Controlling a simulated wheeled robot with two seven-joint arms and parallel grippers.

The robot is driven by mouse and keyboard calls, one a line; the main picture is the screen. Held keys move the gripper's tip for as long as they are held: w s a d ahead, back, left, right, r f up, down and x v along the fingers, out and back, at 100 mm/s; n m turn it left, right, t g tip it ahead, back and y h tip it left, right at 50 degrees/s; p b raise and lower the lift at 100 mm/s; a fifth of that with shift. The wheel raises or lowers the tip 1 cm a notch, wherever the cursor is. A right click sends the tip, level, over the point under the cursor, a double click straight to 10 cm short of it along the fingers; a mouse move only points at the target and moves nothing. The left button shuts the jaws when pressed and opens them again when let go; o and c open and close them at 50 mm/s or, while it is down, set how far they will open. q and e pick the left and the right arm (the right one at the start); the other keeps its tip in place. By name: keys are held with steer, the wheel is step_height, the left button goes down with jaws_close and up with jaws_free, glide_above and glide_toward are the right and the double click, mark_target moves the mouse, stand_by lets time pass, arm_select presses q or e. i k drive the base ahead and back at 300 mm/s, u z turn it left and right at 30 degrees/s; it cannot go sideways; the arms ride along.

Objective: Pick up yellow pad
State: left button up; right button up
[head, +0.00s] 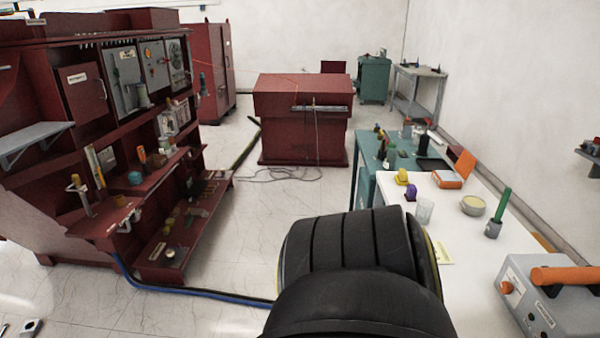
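A flat pale yellow pad (443,251) lies on the white table (445,215). It is partly hidden behind a large black rounded part of my arm, which fills the bottom middle of the head view. Two small grey tips at the bottom left corner look like the fingertips of my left gripper (17,328); they are apart with bare floor between them, far from the pad. My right gripper does not show.
The white table also holds a clear cup (425,212), a round tin (473,205), a green-handled tool in a grey pot (493,229) and a grey device (550,300) with an orange handle. A red shelf unit (85,90) stands left. Floor between is mostly clear.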

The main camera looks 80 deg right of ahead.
mark_target(401, 179)
steer(key=i, duration=0.5)
steer(key=z, duration=2.85)
steer(key=i, duration=2.7)
steer(key=z, duration=2.8)
